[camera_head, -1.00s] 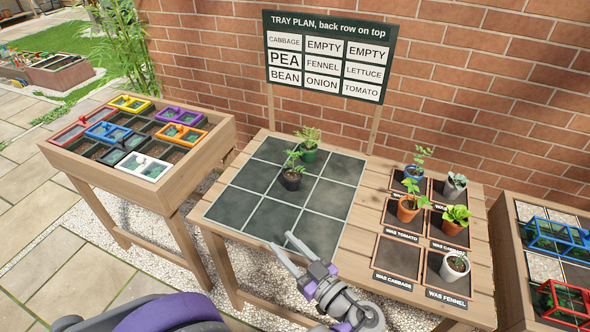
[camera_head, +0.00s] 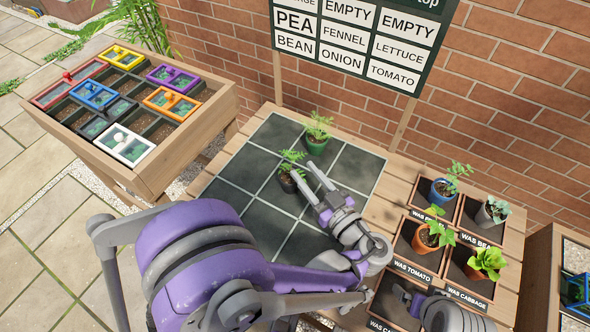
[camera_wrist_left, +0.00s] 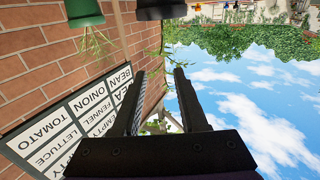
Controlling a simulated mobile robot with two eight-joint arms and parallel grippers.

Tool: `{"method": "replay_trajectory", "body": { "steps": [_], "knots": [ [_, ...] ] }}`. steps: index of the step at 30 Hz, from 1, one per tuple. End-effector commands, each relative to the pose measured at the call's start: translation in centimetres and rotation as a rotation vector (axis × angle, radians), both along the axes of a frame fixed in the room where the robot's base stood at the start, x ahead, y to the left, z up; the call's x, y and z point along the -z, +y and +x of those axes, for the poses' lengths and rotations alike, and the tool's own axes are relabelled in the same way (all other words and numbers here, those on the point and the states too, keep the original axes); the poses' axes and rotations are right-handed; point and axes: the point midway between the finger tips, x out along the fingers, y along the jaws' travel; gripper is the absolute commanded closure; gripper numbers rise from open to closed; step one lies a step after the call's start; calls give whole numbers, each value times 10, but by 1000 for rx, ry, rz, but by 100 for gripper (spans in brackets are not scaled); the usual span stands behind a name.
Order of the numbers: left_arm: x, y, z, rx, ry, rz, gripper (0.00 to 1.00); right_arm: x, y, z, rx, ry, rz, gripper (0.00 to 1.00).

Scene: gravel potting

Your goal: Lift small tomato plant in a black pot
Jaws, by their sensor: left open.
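The small plant in a black pot (camera_head: 287,184) stands upright on the dark tiled tray (camera_head: 238,166), with feathery green leaves. My left gripper (camera_head: 306,169) is open and empty, its fingertips close beside the pot on its right. Whether they touch it I cannot tell. In the left wrist view, which is upside down, the black pot (camera_wrist_left: 160,9) shows at the top edge, and the open fingers (camera_wrist_left: 159,73) have nothing between them in their grip. A grey part at the lower right, seemingly my right gripper (camera_head: 408,296), shows only in part.
A green pot with a plant (camera_head: 316,144) stands just behind the black pot. Potted plants, such as an orange pot (camera_head: 425,239) and a blue pot (camera_head: 443,192), stand in labelled squares to the right. The sign (camera_head: 362,40) stands behind. The tray's front tiles are clear of pots.

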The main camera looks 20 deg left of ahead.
Motion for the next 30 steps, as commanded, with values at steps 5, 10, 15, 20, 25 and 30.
{"method": "replay_trajectory", "body": {
  "steps": [5,10,15,20,25,30],
  "knots": [
    [0,26,16,-5,-1,1,57,-1,0,0,0,0,0,0],
    [0,36,23,-2,0,0,57,-1,0,0,0,0,0,0],
    [3,56,33,-6,0,1,57,-1,0,0,0,-1,0,0],
    [4,74,45,-4,0,1,57,-2,0,0,0,-1,0,0],
    [5,80,49,-1,0,0,57,-2,0,0,0,-1,0,0],
    [5,79,49,0,0,0,59,-2,0,0,0,-1,0,0]
  ]
}}
